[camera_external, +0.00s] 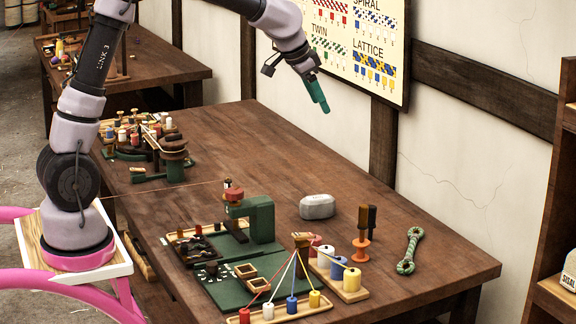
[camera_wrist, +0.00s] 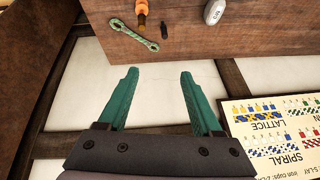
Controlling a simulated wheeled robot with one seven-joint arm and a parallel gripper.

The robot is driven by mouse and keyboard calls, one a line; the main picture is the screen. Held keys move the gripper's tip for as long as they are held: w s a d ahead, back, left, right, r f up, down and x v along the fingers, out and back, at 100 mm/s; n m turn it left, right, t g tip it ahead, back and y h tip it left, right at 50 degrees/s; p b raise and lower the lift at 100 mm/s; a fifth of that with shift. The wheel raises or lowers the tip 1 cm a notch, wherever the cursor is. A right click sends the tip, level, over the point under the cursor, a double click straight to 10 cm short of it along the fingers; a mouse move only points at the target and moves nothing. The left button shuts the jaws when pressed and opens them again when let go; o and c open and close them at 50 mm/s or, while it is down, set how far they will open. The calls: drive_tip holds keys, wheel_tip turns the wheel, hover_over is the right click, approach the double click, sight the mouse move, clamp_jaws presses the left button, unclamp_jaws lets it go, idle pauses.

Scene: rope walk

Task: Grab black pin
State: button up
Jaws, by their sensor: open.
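The black pin (camera_external: 372,217) stands upright on the wooden table, close beside an orange-based tool with a brown handle (camera_external: 362,243). In the wrist view the black pin (camera_wrist: 164,29) shows near the table's edge, just beyond and between my fingertips. My gripper (camera_external: 319,95) is held high above the far part of the table, near the wall chart, well apart from the pin. Its two green fingers show in the wrist view (camera_wrist: 159,75), spread wide with nothing between them.
A green-and-white rope piece with looped ends (camera_external: 409,250) lies right of the pin. A grey rounded block (camera_external: 317,206) lies to its left. A tray of coloured spools (camera_external: 338,276) and a green stand (camera_external: 262,220) are nearer the front. A wall chart (camera_external: 350,40) hangs behind.

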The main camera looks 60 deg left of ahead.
drive_tip(key=w+a+f+n, duration=0.1)
drive_tip(key=w+a+f, duration=0.1)
drive_tip(key=w+f, duration=0.9)
drive_tip(key=n, duration=0.1)
approach(371, 207)
drive_tip(key=a+x, duration=0.1)
drive_tip(key=x, duration=0.4)
drive_tip(key=shift+g+h, duration=0.4)
drive_tip(key=shift+d+x, duration=0.1)
drive_tip(key=shift+x, duration=1.5)
drive_tip(key=shift+d+x, duration=0.15)
drive_tip(key=shift+x, duration=1.5)
drive_tip(key=shift+w+r, duration=0.1)
clamp_jaws()
